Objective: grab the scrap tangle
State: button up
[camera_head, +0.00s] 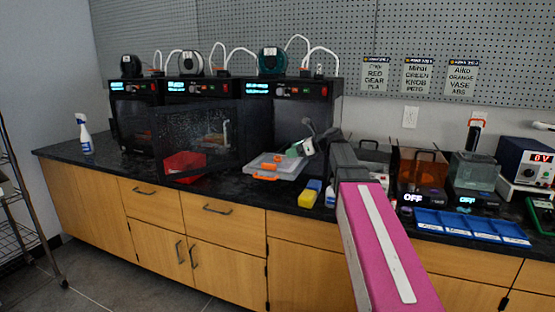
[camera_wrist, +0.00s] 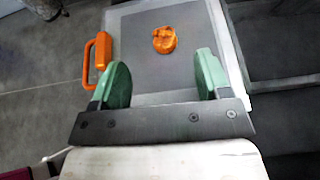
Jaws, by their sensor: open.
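The scrap tangle is a small orange clump (camera_wrist: 165,40) lying on a grey build plate (camera_wrist: 135,45) in the wrist view. My gripper (camera_wrist: 163,75) has two green fingers spread apart with nothing between them. The tangle lies just beyond the fingertips, roughly in line with the gap between them. In the head view my gripper (camera_head: 300,148) is over the plate (camera_head: 285,165), in front of the right-hand printer. The tangle is hard to make out in the head view, partly behind my gripper.
The plate has an orange handle (camera_wrist: 98,60) on its left. The right printer (camera_head: 290,92) stands behind. A dark opened door (camera_head: 208,135) and a red bin (camera_head: 184,163) are left of the plate.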

aim_at(279, 155)
jog(key=x, duration=0.7)
jog(key=shift+w+a+f, duration=0.15)
jog(key=shift+w, duration=0.05)
jog(key=shift+c, duration=0.3)
jog(key=c, duration=1)
jog(key=shift+o, duration=0.2)
